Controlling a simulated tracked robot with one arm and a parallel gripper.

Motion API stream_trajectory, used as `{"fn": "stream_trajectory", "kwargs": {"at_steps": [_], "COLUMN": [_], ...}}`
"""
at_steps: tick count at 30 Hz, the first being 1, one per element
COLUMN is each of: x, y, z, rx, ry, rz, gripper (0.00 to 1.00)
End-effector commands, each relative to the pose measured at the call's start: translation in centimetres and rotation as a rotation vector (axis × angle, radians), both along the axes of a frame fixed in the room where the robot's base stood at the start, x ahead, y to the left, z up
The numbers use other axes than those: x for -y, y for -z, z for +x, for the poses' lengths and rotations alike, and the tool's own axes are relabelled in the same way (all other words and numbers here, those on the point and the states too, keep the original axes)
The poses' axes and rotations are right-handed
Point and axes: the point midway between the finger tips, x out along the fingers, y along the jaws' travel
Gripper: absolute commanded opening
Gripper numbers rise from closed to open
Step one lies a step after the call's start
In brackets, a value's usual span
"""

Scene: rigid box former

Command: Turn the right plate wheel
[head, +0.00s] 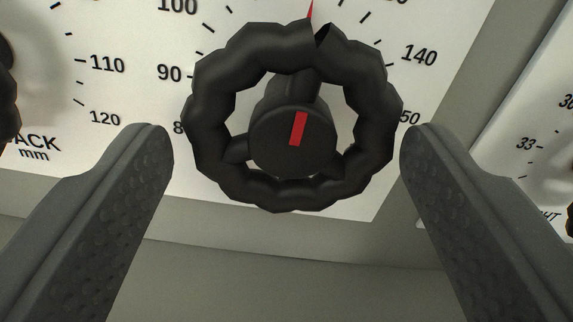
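A black scalloped hand wheel (214,56) with spokes and a round hub stands in the middle of the head view. The hub carries a red bar (298,128), nearly upright and leaning slightly right. A red pointer tip (310,9) shows above the rim, on a white dial with numbers such as 90 and 140. The dial's name is not in view. My gripper (286,132) is open, one finger on each side of the wheel. Gaps show between both fingertips and the rim, so it appears untouched. The depth between them is hard to tell.
At the left edge is part of another black wheel (6,105), by a label ending "ACK mm". At the right edge, a separate white panel (545,110) shows 33 and a label ending "HT", with a sliver of dark wheel. Below the dial is bare grey surface (290,275).

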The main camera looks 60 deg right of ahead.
Motion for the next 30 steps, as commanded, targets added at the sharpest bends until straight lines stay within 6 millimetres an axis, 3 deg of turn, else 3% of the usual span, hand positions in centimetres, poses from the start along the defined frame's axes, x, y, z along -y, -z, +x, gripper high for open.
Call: {"fn": "stream_trajectory", "kwargs": {"at_steps": [1,3,4,6,17,30], "x": [0.01,-0.01,-0.01,0.84,-0.04,-0.12], "y": [0.01,0.02,0.02,0.02,-0.20,-0.43], "z": [-0.01,0.00,0.00,-0.06,-0.05,-0.17], "rx": [0.000,0.000,0.000,-0.001,-0.049,-0.295], "ry": [0.000,0.000,0.000,0.002,-0.002,-0.005], "rz": [0.000,0.000,0.000,0.000,-0.035,-0.224], "gripper": [0.53,0.34,0.30,0.31,0.31,0.31]}}
